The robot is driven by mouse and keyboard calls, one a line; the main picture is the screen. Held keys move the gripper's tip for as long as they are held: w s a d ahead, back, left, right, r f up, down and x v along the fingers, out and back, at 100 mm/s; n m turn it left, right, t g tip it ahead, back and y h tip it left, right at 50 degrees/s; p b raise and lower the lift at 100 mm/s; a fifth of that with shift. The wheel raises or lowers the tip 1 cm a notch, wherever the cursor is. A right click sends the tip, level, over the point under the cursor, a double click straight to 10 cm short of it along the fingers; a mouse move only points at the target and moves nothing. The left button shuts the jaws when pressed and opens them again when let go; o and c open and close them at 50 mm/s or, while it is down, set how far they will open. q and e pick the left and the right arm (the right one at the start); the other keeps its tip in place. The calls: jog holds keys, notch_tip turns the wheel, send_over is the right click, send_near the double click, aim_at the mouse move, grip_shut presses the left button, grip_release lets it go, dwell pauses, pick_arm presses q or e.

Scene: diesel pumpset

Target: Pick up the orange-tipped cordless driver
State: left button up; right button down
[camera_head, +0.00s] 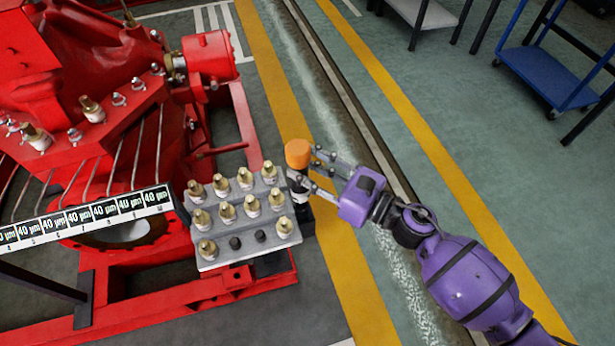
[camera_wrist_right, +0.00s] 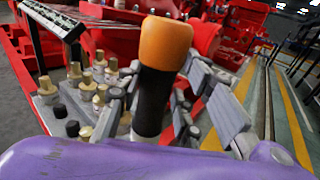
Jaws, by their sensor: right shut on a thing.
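The orange-tipped cordless driver (camera_head: 298,154) stands upright at the right edge of the grey tray, its orange end up. In the right wrist view the driver (camera_wrist_right: 165,45) shows its orange tip over a dark body with a pale lower part. My right gripper (camera_head: 307,172) is shut on the driver just below the orange tip. In the right wrist view its fingers (camera_wrist_right: 160,100) lie on both sides of the dark body. The driver's lower end is partly hidden, so I cannot tell whether it touches the tray. My left gripper is not in view.
The grey tray (camera_head: 213,219) holds several brass-topped fittings and two dark plugs, close left of the driver. A red pumpset (camera_head: 90,120) fills the left side. A strip of labels (camera_head: 85,217) crosses in front. A blue cart (camera_head: 548,77) stands far right.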

notch_tip(320, 180, up, 15)
jog(key=p, duration=0.5)
jog(key=shift+p, duration=0.35)
